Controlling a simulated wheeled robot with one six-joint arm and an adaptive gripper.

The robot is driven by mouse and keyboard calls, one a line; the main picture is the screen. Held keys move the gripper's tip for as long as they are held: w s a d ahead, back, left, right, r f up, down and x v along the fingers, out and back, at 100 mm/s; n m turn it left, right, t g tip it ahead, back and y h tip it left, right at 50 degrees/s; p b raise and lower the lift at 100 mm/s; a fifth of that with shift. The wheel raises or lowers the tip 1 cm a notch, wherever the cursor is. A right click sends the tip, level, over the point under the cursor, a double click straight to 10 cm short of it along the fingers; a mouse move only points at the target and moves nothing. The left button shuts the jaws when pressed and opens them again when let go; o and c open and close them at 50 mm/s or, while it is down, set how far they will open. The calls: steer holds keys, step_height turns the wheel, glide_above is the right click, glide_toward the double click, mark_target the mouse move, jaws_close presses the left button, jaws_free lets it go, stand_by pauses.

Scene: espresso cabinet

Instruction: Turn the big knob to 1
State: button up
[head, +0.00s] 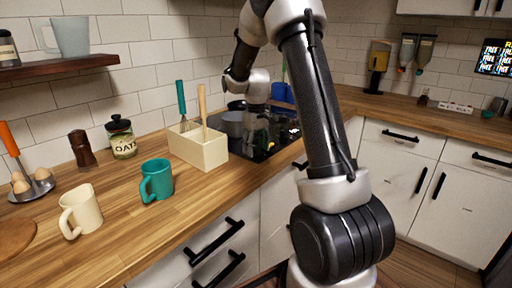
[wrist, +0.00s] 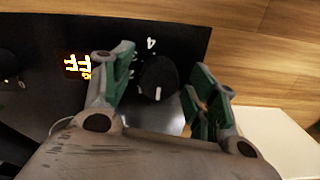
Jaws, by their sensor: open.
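In the wrist view the big knob (wrist: 158,76) is a round black dial on the black hob panel (wrist: 190,32). Its white pointer mark is at the lower edge in the picture, roughly opposite a white numeral 4 above it. Other numerals around it are not readable or are hidden. My gripper (wrist: 163,65) is open, with its green-padded fingers on the left and right of the knob. A gap shows on each side, and I cannot tell any contact. In the head view my arm hides the knob; part of the hob (head: 263,151) shows.
An orange lit display (wrist: 77,66) is left of the knob in the wrist view, with another dark knob (wrist: 8,63) at the far left.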

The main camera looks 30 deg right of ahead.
steer(key=c, duration=1)
steer(key=shift+m, duration=0.3)
steer(key=m, duration=0.3)
steer(key=shift+m, duration=2.1)
steer(key=shift+a, duration=0.1)
steer(key=o, duration=1)
